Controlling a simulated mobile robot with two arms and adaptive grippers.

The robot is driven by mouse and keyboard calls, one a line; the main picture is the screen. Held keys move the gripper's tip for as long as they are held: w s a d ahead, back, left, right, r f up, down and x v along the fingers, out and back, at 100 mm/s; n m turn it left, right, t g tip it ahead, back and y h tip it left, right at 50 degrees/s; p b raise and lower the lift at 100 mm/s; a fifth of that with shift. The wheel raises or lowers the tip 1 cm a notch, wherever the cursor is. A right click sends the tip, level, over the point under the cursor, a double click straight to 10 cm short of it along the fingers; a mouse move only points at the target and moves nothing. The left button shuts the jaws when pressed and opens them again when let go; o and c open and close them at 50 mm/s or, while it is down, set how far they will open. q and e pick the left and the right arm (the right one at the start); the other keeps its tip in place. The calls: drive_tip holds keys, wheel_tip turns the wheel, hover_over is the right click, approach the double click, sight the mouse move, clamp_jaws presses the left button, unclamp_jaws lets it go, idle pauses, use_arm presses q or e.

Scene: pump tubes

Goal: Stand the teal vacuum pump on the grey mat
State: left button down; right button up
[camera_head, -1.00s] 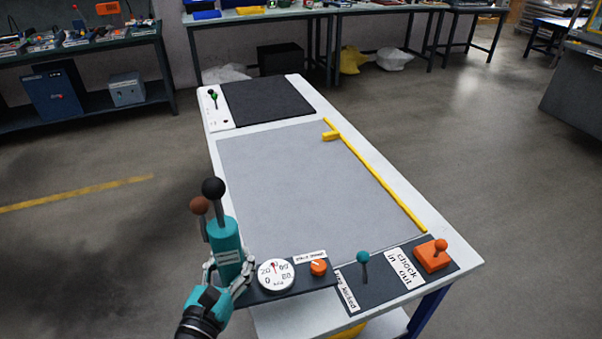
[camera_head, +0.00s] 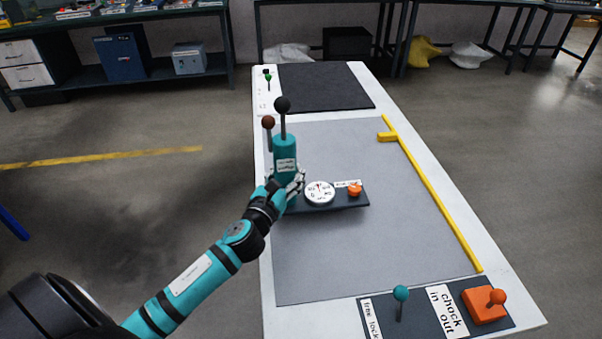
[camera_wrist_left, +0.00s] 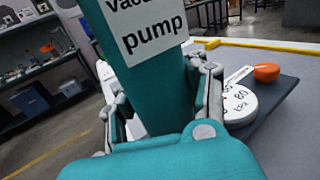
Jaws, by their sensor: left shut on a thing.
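The teal vacuum pump (camera_head: 285,150) is upright, with a black-knobbed and a brown-knobbed lever on top. Its dark base plate (camera_head: 338,203) carries a round white gauge (camera_head: 319,193) and an orange knob (camera_head: 354,190). My left gripper (camera_head: 288,184) is shut around the teal body; the body, labelled "pump", also fills the middle of the left wrist view (camera_wrist_left: 155,75). The pump is over the left part of the grey mat (camera_head: 390,250). I cannot tell whether its base touches the mat. My right gripper is not in view.
A yellow rail (camera_head: 430,190) with a short stub runs along the mat's right side. A control panel with a teal lever (camera_head: 400,294) and an orange block (camera_head: 484,304) sits at the near end. A black mat (camera_head: 325,88) lies at the far end.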

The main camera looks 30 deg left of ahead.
use_arm(q)
drive_tip(key=w, duration=0.4)
drive_tip(key=shift+w+d+f, duration=0.1)
drive_tip(key=shift+w+d, duration=0.1)
drive_tip(key=shift+d, duration=0.05)
wheel_tip(320, 180, down, 4)
drive_tip(key=shift+w+r+b, duration=0.1)
drive_tip(key=shift+r+b, duration=0.15)
drive_tip(key=shift+b, duration=0.4)
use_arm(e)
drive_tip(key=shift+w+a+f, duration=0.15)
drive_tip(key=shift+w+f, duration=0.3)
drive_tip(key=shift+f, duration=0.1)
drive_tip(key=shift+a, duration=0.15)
use_arm(q)
drive_tip(key=c, duration=1.3)
unclamp_jaws()
drive_tip(key=shift+f, duration=0.25)
drive_tip(key=o, duration=0.6)
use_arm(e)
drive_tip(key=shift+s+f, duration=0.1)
use_arm(q)
drive_tip(key=shift+o, duration=0.2)
drive_tip(key=shift+r, duration=0.1)
